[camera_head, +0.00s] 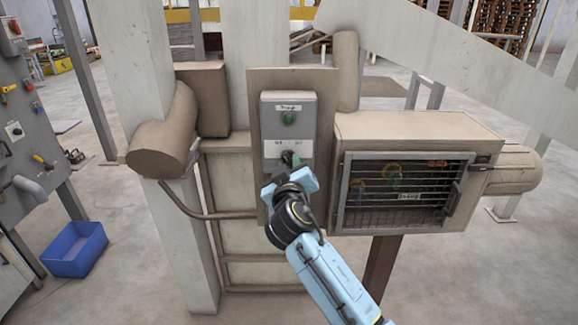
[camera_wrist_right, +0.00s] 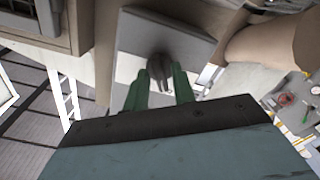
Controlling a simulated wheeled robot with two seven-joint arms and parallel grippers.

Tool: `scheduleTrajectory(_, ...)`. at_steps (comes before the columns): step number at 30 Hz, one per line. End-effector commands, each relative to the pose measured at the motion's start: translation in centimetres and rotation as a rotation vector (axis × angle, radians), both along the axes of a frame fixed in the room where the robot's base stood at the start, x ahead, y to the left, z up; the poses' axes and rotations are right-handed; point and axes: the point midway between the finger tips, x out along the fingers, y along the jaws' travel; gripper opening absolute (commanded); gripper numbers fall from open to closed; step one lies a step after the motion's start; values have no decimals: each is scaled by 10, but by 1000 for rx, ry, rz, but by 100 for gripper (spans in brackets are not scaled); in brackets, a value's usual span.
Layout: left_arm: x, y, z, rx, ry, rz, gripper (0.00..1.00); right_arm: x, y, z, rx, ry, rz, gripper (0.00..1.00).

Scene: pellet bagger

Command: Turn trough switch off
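The grey control box (camera_head: 289,131) is on a beige panel, with a labelled green button (camera_head: 289,118) at its top. The trough switch, a dark rotary knob (camera_wrist_right: 159,70), is on the lower part of the box. My right gripper (camera_head: 288,163) reaches it from below and hides most of it in the head view. In the right wrist view the two green fingers (camera_wrist_right: 161,84) stand apart, one on each side of the knob. A small gap seems to show, and contact is unclear. The knob's exact setting is hard to read. My left gripper is not in view.
A beige cabinet with a wire-grille door (camera_head: 405,193) stands just right of the box. A bent brown pipe (camera_head: 190,208) and a round housing (camera_head: 163,140) are to the left. A blue bin (camera_head: 76,249) sits on the floor far left, near a grey panel (camera_head: 30,130).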

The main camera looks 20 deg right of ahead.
Motion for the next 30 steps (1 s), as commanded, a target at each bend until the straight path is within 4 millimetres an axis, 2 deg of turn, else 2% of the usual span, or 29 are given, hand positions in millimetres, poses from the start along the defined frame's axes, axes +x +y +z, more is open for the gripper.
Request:
scheduleTrajectory(10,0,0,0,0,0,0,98,-1,0,0,3,-2,1,34)
scheduleTrajectory(14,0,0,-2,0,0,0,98,-8,3,-1,4,-1,1,34)
scheduleTrajectory(17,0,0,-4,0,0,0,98,-22,7,-1,5,-1,2,34)
scheduleTrajectory(30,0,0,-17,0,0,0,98,-108,31,-1,6,0,0,34)
